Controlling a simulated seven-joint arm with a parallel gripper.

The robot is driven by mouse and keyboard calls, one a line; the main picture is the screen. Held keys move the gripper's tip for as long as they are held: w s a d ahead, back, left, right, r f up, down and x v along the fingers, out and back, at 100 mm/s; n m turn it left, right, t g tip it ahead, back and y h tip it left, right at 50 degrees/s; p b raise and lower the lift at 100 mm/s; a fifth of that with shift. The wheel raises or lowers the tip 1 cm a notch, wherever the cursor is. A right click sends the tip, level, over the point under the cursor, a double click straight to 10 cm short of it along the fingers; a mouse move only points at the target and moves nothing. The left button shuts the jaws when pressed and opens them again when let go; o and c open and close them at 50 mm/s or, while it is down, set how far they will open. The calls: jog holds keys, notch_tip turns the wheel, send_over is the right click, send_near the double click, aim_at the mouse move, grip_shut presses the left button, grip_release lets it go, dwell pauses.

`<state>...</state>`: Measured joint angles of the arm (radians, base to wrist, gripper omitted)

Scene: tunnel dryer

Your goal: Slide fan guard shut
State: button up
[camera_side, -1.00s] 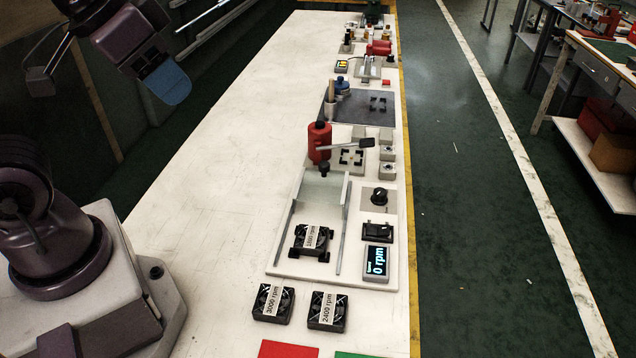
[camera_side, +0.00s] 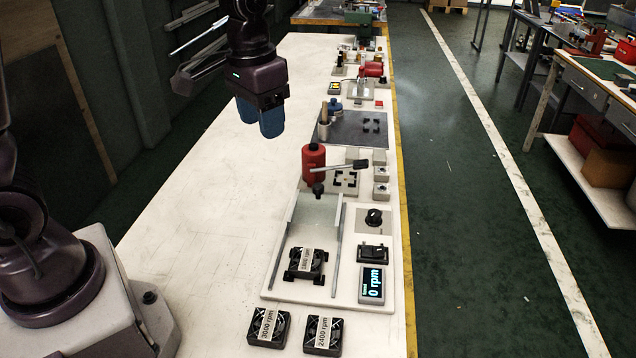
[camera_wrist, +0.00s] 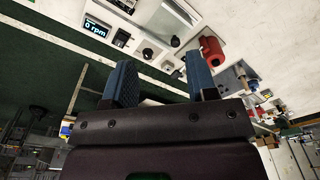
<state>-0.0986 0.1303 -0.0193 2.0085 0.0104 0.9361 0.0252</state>
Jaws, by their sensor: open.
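The fan guard looks like a pale, see-through panel (camera_side: 314,212) at the far end of two parallel rails on a white base plate (camera_side: 290,294). A black fan labelled 1800 rpm (camera_side: 306,262) sits in a mount between the rails, uncovered, nearer the front. My gripper (camera_side: 260,120) has blue fingers and is above the table, left of and beyond the guard, touching nothing. In the wrist view my gripper (camera_wrist: 160,82) is open and empty, and the fixture shows at the top, partly cut off.
A red cylinder with a lever (camera_side: 314,163) stands just behind the guard. A display reading 0 rpm (camera_side: 372,283), a black switch (camera_side: 372,253) and a knob (camera_side: 374,217) line the right side. Two loose fans (camera_side: 268,327) lie in front. The table's left half is clear.

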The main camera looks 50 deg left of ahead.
jog(key=g, duration=0.1)
send_over(318, 185)
jog(key=s, duration=0.3)
notch_tip(318, 185, down, 8)
jog(key=f, duration=0.1)
jog(key=w+r, duration=0.1)
jog(key=w, duration=0.2)
jog(key=shift+m, duration=0.3)
notch_tip(318, 185, down, 12)
jog(key=shift+f, duration=0.2)
grip_shut()
jog(key=s+d, duration=0.9)
jog(key=shift+s+d, duration=0.15)
jog(key=shift+d, duration=0.05)
